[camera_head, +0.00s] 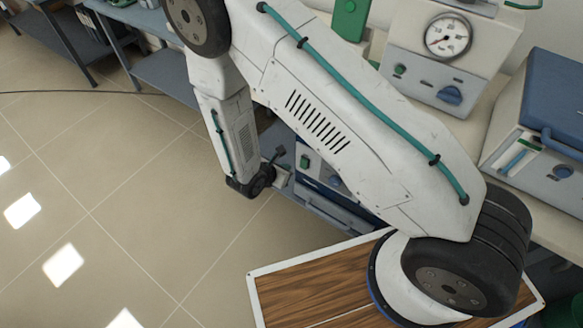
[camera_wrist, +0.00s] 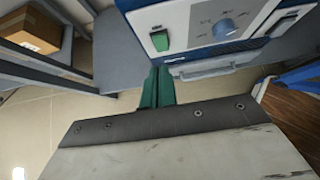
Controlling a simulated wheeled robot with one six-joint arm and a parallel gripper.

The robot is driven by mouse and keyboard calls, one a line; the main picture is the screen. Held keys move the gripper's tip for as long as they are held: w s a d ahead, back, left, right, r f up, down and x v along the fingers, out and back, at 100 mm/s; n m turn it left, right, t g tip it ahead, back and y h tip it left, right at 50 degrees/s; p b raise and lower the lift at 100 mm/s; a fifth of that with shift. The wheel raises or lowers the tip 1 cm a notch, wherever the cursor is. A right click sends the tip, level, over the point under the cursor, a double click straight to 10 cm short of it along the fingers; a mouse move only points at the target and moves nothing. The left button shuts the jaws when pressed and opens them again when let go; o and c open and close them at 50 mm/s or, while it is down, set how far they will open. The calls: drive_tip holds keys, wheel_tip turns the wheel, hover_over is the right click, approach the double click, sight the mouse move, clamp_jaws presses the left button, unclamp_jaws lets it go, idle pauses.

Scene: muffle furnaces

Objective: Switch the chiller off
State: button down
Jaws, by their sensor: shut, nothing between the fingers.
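The chiller, a white and blue unit, shows in the wrist view (camera_wrist: 190,22) at the top. Its front panel carries a green rocker switch (camera_wrist: 160,40) on the left and a blue-grey knob (camera_wrist: 222,28) with dial marks to the right. A grey handle or ledge (camera_wrist: 205,68) is below the panel. My gripper (camera_wrist: 158,72) is shut and empty; its green fingers point at the unit just below the switch, apparently apart from it. In the head view the chiller (camera_head: 312,170) is low under the bench, partly hidden by my arm; its green switch (camera_head: 305,162) shows.
A cardboard box (camera_wrist: 30,28) sits on a shelf at the left of the wrist view. In the head view, a device with a pressure gauge (camera_head: 448,36) and a blue-lidded box (camera_head: 555,100) stand on the bench above. Open tiled floor (camera_head: 110,190) lies at left.

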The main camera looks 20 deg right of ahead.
drive_tip(key=shift+s+a+r, duration=0.2)
drive_tip(key=shift+a+r, duration=0.05)
drive_tip(key=shift+r, duration=0.2)
drive_tip(key=shift+s+a+r, duration=0.2)
drive_tip(key=shift+a+r, duration=0.05)
drive_tip(key=shift+r, duration=0.2)
drive_tip(key=shift+d, duration=0.1)
drive_tip(key=s+d+r+m+g+y, duration=0.1)
drive_tip(key=s+d+r+m, duration=0.3)
drive_tip(key=s+r+m, duration=0.4)
drive_tip(key=s+d+r+m+g+y, duration=0.2)
drive_tip(key=s+r+m, duration=0.6)
drive_tip(key=r, duration=1.3)
drive_tip(key=s+d+r+m+g+y, duration=0.1)
drive_tip(key=s+d+r+m+y, duration=0.3)
drive_tip(key=r, duration=1)
drive_tip(key=s+d+m, duration=0.3)
drive_tip(key=s+m, duration=0.1)
drive_tip(key=m, duration=0.1)
drive_tip(key=shift+s+r+m+g+y, duration=0.2)
drive_tip(key=shift+s+m+g+y, duration=0.1)
drive_tip(key=shift+s+g+y, duration=0.1)
